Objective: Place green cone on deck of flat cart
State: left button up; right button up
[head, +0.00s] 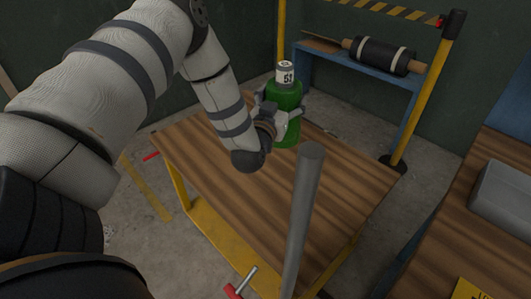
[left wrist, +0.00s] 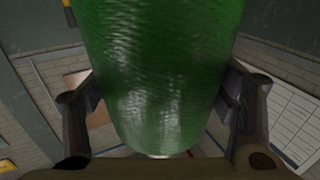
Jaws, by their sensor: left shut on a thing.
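The green cone (head: 285,112), with a white numbered band on its upper part, is at the far edge of the flat cart in the head view. My left gripper (head: 282,113) is shut on the cone from the left side, and the cone looks upright. In the left wrist view the cone (left wrist: 160,75) fills the middle between the two fingers of my left gripper (left wrist: 165,120). The cart's brown wooden deck (head: 335,200) lies below and in front of the cone. I cannot tell whether the cone's base touches it. My right gripper is not in view.
A grey upright post (head: 302,215) stands at the cart's near side. A yellow stanchion (head: 425,95) with striped tape and a blue rack (head: 350,78) with a black roll (head: 380,55) are behind. A wooden bench (head: 460,220) with a grey case (head: 503,190) is right. Most of the deck is bare.

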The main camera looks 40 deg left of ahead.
pick_arm(q)
jog(key=a+n+g+y, duration=0.1)
jog(key=s+a+n+g+y, duration=0.1)
jog(key=a+y, duration=0.1)
jog(key=a+n+g+y, duration=0.1)
jog(key=n+y, duration=0.1)
jog(key=shift+s+a+f, duration=0.15)
jog(key=shift+a+f, duration=0.15)
jog(key=shift+f, duration=0.05)
jog(key=f, duration=0.2)
jog(key=f+b, duration=0.1)
jog(key=f, duration=0.3)
jog(key=shift+s+a+f, duration=0.2)
jog(key=shift+a+f, duration=0.05)
notch_tip(320, 180, down, 4)
jog(key=shift+f+b, duration=0.1)
jog(key=shift+b, duration=0.55)
jog(key=shift+r, duration=0.3)
jog(key=shift+f, duration=0.1)
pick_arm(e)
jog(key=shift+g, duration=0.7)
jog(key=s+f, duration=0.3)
pick_arm(q)
jog(key=o, duration=1.6)
jog(key=shift+f, duration=0.15)
jog(key=shift+c, duration=0.2)
jog(key=o, duration=0.4)
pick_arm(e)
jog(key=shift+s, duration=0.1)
